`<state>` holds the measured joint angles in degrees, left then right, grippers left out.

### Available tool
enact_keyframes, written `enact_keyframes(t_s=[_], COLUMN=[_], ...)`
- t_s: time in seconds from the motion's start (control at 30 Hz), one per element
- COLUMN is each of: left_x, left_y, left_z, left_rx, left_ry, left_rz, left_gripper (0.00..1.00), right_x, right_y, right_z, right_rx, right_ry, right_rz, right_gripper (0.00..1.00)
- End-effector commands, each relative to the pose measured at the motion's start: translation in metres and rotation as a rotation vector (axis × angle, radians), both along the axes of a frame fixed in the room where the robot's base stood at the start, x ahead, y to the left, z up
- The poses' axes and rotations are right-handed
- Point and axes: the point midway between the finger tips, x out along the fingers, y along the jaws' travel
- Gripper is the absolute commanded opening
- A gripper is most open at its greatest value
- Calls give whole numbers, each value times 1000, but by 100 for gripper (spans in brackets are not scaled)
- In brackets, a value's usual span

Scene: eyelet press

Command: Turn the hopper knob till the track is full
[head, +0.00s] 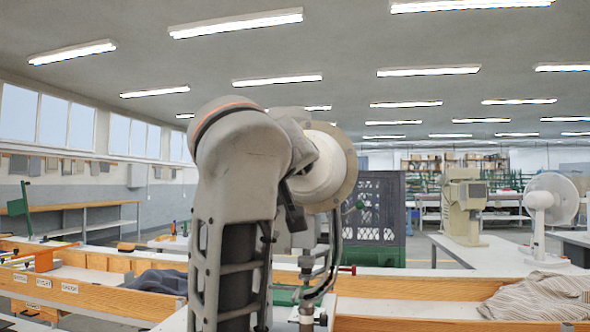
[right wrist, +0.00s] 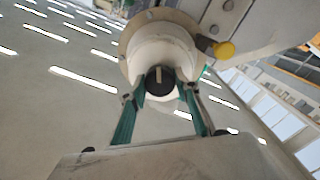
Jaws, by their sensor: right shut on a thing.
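The grey eyelet press (head: 240,150) fills the middle of the head view. Its pale round hopper (head: 322,172), with a beige disc at its edge, sits on the upper right side. A curved metal strip, perhaps the track (head: 333,262), runs down below the hopper; I cannot tell how full it is. In the right wrist view the hopper (right wrist: 160,50) is seen from below, with a black knob (right wrist: 160,78) bearing a light bar at its centre. My right gripper (right wrist: 160,92) has its teal fingers on both sides of the knob, shut on it. My left gripper is not in view.
A yellow ball-ended part (right wrist: 224,49) sits on the press beside the hopper. Wooden-edged benches (head: 95,290) stand left and right, with a striped cloth (head: 540,298) on the right one. A white fan (head: 548,205) and a beige machine (head: 463,205) stand further back.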

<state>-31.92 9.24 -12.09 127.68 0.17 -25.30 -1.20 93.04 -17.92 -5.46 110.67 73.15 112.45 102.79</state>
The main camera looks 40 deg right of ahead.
Motion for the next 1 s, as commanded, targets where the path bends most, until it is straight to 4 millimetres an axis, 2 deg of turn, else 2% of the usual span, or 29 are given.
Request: enact_keyframes(t_s=[0.03, 0.6, 1.0], left_x=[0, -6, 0], left_y=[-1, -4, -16], left_z=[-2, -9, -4], left_rx=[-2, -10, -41], left_ry=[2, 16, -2], left_rz=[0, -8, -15], left_gripper=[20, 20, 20], right_x=[3, 3, 3], right_y=[0, 0, 0], right_z=[-5, -5, -4], right_rx=[31, 383, 629], right_ry=[-29, -441, -729], right_rz=[0, -2, -2], right_gripper=[10, 10, 10])
